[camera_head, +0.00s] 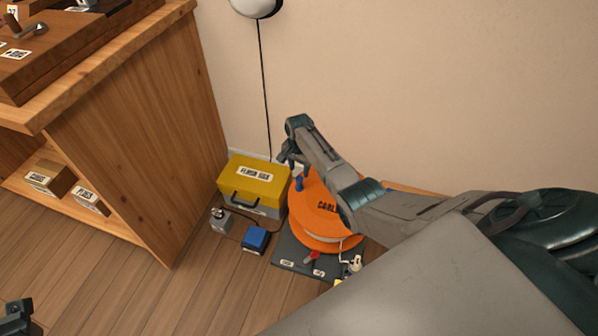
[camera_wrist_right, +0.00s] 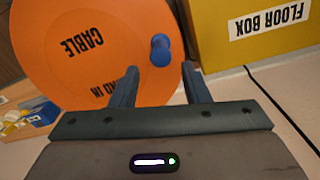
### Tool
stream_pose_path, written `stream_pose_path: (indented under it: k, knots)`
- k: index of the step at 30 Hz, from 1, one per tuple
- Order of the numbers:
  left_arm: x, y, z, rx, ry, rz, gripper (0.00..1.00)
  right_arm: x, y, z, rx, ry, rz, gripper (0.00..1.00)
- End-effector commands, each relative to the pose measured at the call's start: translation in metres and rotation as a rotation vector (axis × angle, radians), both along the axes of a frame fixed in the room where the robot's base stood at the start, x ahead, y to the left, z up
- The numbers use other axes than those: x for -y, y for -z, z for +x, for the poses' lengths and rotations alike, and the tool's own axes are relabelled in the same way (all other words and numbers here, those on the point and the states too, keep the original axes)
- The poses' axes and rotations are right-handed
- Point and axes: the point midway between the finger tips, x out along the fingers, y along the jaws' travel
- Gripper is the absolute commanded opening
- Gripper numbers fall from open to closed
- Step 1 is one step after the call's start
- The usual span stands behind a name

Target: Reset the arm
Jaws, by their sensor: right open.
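My right arm reaches in from the right in the head view. Its gripper (camera_head: 291,160) hangs above the orange cable reel (camera_head: 312,215), by the reel's blue knob (camera_head: 299,183). In the right wrist view the right gripper (camera_wrist_right: 160,82) is open, with nothing between its fingers. The blue knob (camera_wrist_right: 160,50) stands out from the reel's orange face (camera_wrist_right: 95,45), beyond the fingertips and apart from them. A dark piece of my left gripper (camera_head: 18,316) shows at the bottom left corner of the head view; its fingers cannot be made out.
A yellow floor box (camera_head: 255,180) stands against the wall beside the reel. A blue box (camera_head: 255,239) and a small grey item (camera_head: 220,221) lie on the floor before it. A dark mat (camera_head: 290,256) holds small parts. A wooden bench (camera_head: 140,130) stands left.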

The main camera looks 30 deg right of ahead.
Motion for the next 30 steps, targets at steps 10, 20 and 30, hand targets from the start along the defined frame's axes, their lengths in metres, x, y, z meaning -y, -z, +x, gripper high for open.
stream_pose_path:
  k: [10, 20, 30]
  knots:
    - [0.0, 0.001, -0.001, -0.026, 0.001, 0.004, 0.0, 0.0, -0.014, -0.001, -0.001, 0.001, 0.0, 0.42]
    - [0.0, -0.001, 0.0, -0.019, -0.001, 0.003, 0.0, 0.0, -0.014, 0.0, -0.001, 0.001, 0.0, 0.42]
    - [0.0, -0.002, 0.0, -0.017, 0.0, 0.003, 0.0, -0.011, -0.034, 0.038, 0.451, -0.208, -0.116, 0.42]
